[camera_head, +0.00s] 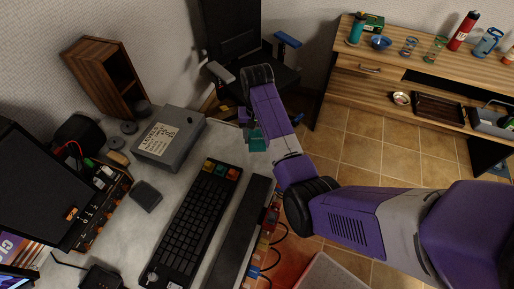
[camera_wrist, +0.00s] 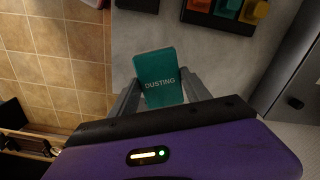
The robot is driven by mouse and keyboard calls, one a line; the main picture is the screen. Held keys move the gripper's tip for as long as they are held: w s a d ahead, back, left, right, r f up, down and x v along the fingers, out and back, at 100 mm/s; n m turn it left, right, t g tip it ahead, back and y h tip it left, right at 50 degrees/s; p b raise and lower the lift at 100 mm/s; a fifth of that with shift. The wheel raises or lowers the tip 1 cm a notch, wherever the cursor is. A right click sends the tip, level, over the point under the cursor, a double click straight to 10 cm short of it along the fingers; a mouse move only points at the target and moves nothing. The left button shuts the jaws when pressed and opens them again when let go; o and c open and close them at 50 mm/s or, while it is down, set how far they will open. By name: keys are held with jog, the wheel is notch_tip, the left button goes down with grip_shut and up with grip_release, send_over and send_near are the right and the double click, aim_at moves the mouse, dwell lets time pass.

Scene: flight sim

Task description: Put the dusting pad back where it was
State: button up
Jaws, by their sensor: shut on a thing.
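The dusting pad (camera_wrist: 155,72) is a flat teal block with the word DUSTING on it, between the fingers of my gripper (camera_wrist: 162,90) in the wrist view. My gripper is shut on it. In the head view, the pad (camera_head: 257,141) is a small teal patch below the end of my arm, near the far right edge of the grey desk (camera_head: 222,150). My gripper (camera_head: 250,122) is partly hidden there by my wrist. I cannot tell whether the pad touches the desk.
A keyboard (camera_head: 203,225) with coloured keys, a grey labelled box (camera_head: 168,138), a dark square block (camera_head: 146,196) and a wooden shelf unit (camera_head: 105,80) are on the desk. A black chair (camera_head: 235,50) stands beyond. A wooden sideboard (camera_head: 345,68) holds bottles. Tiled floor (camera_head: 365,150) is open between.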

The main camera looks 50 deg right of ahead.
aim_at(257, 147)
jog(key=shift+f, duration=3.1)
jog(key=shift+f, duration=0.15)
jog(key=o, duration=1.2)
notch_tip(257, 147, up, 12)
jog(key=shift+r+b, duration=0.2)
jog(key=shift+b, duration=0.3)
jog(key=shift+w, duration=0.1)
